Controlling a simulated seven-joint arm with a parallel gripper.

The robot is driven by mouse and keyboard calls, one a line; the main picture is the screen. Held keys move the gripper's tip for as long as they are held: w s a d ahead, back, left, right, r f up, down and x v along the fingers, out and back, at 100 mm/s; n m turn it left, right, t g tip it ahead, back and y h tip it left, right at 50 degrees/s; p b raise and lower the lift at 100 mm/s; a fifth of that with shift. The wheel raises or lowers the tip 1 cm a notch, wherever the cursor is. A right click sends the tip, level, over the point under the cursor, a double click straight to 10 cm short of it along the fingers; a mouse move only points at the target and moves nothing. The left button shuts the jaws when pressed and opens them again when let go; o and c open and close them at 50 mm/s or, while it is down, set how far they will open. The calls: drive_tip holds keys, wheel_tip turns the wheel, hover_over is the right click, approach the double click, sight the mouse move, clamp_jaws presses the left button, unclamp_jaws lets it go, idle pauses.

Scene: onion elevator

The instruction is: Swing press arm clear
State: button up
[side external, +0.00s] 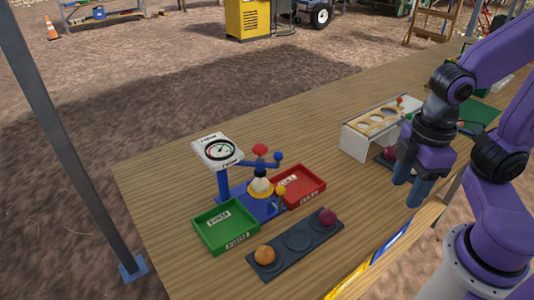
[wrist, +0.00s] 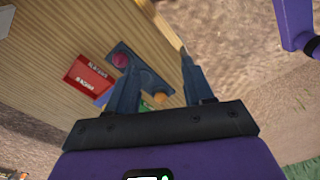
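The press (side external: 262,190) stands on the table at left of centre in the side view. Its blue press arm (side external: 258,163) has a red knob (side external: 260,149) on top and a blue ball (side external: 278,157) at its right end. The arm lies over a pale onion (side external: 261,184) on a yellow seat. A dial gauge (side external: 218,150) stands on a blue post at left. My gripper (side external: 410,190) is well to the right of the press, pointing down and empty. In the wrist view its fingers (wrist: 158,68) are apart; the press is mostly hidden there.
A green tray (side external: 213,238) and a red tray (side external: 322,182) flank the press. A dark rack (side external: 268,272) in front holds an orange onion (side external: 264,255) and a purple onion (side external: 328,217). A white stand with holes (side external: 346,142) is near my gripper. The table's left part is clear.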

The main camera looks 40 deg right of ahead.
drive_tip(key=w+a+r+m+y, duration=0.1)
drive_tip(key=w+r+m, duration=0.2)
drive_tip(key=w, duration=0.7)
drive_tip(key=w+a+r+m, duration=0.2)
drive_tip(key=w+r+m, duration=0.2)
drive_tip(key=w, duration=0.6)
drive_tip(key=w+a+r+m+y, duration=0.1)
drive_tip(key=w+r+m, duration=0.2)
drive_tip(key=w, duration=0.7)
drive_tip(key=x, duration=1.1)
drive_tip(key=s+x, duration=0.1)
drive_tip(key=x, duration=0.5)
drive_tip(key=shift+d, duration=0.2)
clamp_jaws()
